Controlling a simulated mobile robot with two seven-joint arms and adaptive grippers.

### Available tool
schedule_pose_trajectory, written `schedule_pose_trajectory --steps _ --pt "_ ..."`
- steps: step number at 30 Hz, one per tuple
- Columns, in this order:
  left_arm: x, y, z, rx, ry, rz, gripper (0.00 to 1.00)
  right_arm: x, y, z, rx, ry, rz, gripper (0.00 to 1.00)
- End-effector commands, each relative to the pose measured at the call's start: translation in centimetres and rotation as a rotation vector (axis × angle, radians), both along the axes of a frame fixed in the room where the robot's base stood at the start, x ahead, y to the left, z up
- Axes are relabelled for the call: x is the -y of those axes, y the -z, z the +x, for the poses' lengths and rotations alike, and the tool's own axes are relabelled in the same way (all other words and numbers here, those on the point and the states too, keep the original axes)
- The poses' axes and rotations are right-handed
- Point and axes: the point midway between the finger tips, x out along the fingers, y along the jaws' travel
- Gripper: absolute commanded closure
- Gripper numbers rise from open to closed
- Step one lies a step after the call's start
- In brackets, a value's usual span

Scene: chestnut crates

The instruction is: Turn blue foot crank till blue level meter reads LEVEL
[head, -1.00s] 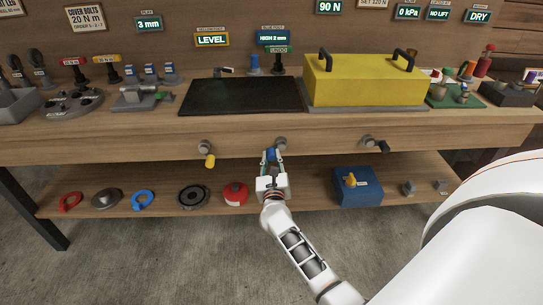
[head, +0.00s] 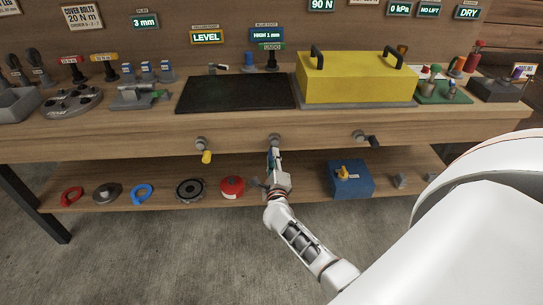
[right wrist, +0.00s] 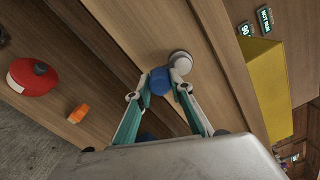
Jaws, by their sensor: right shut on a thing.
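The blue foot crank has a grey hub (head: 274,139) on the table's front edge, below the black plate. Its blue knob (right wrist: 159,82) sits between the fingertips of my right gripper (head: 273,156) in the right wrist view. My right gripper is shut on this knob, just below the hub; the fingers hide much of the crank in the head view. The blue level meter (head: 266,37) on the back board reads HIGH 1 mm. My left gripper is not in view.
A yellow-knobbed crank (head: 206,156) hangs to the left, and a black-handled crank (head: 374,141) to the right. The yellow foot meter (head: 207,37) reads LEVEL. A lower shelf holds a red can (head: 231,187) and a blue box (head: 350,181). A yellow cover (head: 355,79) stands above.

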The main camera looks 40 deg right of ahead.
Motion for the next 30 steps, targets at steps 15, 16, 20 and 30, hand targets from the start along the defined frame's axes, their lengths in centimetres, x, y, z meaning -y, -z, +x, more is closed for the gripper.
schedule_pose_trajectory --steps 15,16,20,30 --pt "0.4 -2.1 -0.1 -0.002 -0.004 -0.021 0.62 1.8 -0.3 -1.0 -0.250 0.002 -0.408 1.00" --pt "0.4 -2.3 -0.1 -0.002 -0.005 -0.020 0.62 1.9 -0.4 -1.1 -0.262 0.002 -0.428 1.00" --pt "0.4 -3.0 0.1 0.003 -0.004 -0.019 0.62 2.2 -0.4 -1.3 -0.312 0.002 -0.510 1.00" --pt "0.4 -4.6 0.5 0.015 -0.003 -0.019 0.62 2.6 -0.6 -1.6 -0.395 0.002 -0.645 1.00"
